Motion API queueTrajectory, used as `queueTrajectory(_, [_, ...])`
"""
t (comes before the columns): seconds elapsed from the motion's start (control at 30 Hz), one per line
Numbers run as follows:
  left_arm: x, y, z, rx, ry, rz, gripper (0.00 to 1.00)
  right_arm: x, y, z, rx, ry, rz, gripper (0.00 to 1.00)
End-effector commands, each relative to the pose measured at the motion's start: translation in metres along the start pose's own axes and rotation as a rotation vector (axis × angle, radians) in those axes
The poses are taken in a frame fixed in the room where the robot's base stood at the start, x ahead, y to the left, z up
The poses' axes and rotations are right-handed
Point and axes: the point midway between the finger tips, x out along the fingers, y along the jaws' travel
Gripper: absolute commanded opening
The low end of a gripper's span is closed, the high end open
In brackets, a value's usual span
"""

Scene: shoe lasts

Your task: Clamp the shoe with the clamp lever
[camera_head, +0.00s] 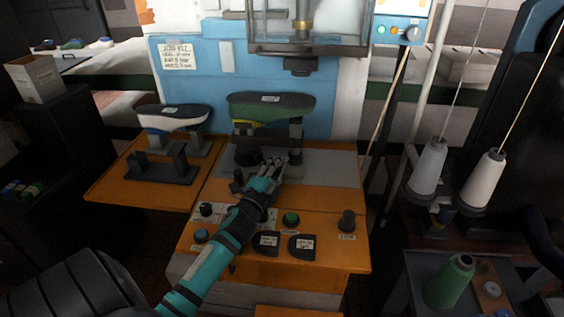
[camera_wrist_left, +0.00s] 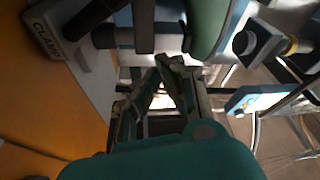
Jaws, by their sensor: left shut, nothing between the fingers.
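The shoe (camera_head: 270,110), green with a dark sole facing up, sits upside down on its stand at the machine. Its green side shows close in the left wrist view (camera_wrist_left: 205,28). My left gripper (camera_head: 276,164) is just in front of and below the shoe; its fingers (camera_wrist_left: 165,75) are shut and empty. A plate marked CLAMP (camera_wrist_left: 47,38) is at the upper left of the wrist view, with a dark lever (camera_wrist_left: 90,18) rising beside it. In the head view a small dark lever (camera_head: 238,178) stands left of my gripper. My right gripper is not in view.
A second shoe (camera_head: 172,117) sits on a stand at the left. The orange console in front has a green button (camera_head: 291,218), black knob (camera_head: 347,221) and two black pads (camera_head: 302,246). A clear-fronted machine head (camera_head: 308,30) hangs above. Thread cones (camera_head: 428,166) stand right.

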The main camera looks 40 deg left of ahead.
Motion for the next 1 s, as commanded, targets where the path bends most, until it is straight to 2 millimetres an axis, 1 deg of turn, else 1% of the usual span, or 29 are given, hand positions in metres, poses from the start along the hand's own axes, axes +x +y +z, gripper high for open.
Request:
queueTrajectory(0.03, [-0.013,0.004,0.002,0.001,-0.001,0.001,0.0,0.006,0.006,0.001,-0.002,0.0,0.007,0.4])
queueTrajectory(0.1, [-0.028,0.005,0.002,0.001,-0.002,0.0,0.0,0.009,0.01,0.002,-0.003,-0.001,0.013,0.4])
queueTrajectory(0.17, [-0.039,0.006,0.002,0.0,-0.002,0.001,0.0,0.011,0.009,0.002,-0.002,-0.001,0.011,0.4])
queueTrajectory(0.3, [-0.06,0.006,0.002,0.0,-0.002,-0.001,0.0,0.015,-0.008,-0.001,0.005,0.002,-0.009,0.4])
queueTrajectory(0.4, [-0.068,0.006,0.001,0.001,-0.001,-0.002,0.0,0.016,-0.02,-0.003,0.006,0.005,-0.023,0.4])
queueTrajectory(0.47, [-0.071,0.005,0.001,0.001,-0.001,-0.002,0.0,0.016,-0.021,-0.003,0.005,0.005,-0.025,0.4])
queueTrajectory(0.57, [-0.073,0.005,0.0,0.002,0.0,-0.003,0.0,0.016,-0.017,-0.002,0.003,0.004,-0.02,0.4])
queueTrajectory(0.73, [-0.073,0.005,0.0,0.002,-0.001,-0.003,0.0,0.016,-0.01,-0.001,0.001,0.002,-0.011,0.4])
queueTrajectory(1.0, [-0.072,0.005,0.0,0.001,-0.001,-0.003,0.0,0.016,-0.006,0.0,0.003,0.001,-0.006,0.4])
